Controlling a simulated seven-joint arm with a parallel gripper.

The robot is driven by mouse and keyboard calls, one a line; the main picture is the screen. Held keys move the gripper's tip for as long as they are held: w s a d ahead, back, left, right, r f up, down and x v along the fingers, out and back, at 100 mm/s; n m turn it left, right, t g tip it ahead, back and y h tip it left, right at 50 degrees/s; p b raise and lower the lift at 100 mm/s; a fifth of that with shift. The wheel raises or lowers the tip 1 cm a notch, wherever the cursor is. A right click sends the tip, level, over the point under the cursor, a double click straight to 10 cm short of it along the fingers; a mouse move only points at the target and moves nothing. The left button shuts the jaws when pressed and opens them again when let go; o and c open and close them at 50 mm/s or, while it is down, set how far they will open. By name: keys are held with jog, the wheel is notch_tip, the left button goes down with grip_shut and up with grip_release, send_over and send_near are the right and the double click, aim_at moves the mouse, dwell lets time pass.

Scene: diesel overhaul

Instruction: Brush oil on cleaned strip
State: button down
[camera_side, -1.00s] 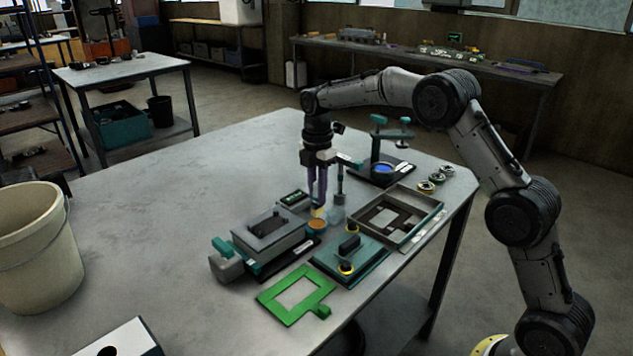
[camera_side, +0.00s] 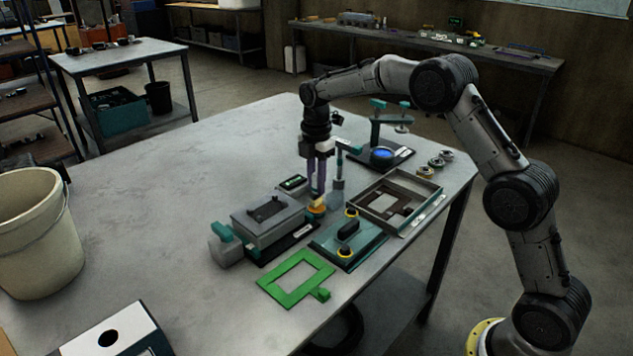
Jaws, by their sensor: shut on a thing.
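My gripper (camera_side: 318,190), with long purple fingers, points straight down over the middle of the work table. It is shut on a small brush (camera_side: 318,203), of which only a pale yellowish tip shows low between the fingers. The tip is at a small orange dish (camera_side: 316,211); I cannot tell whether it dips into it. A grey block fixture (camera_side: 262,228) with a dark piece (camera_side: 266,210) on top stands to the left of the dish. I cannot make out for certain which piece is the cleaned strip.
A green frame (camera_side: 283,288) lies at the front. A teal plate (camera_side: 335,249) with a black handle and yellow rings lies right of the dish. A shallow tray (camera_side: 436,192) and a teal stand (camera_side: 376,133) are further right.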

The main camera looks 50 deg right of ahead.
jog(key=shift+f, duration=0.65)
dwell(1.4)
jog(key=shift+r, duration=3.6)
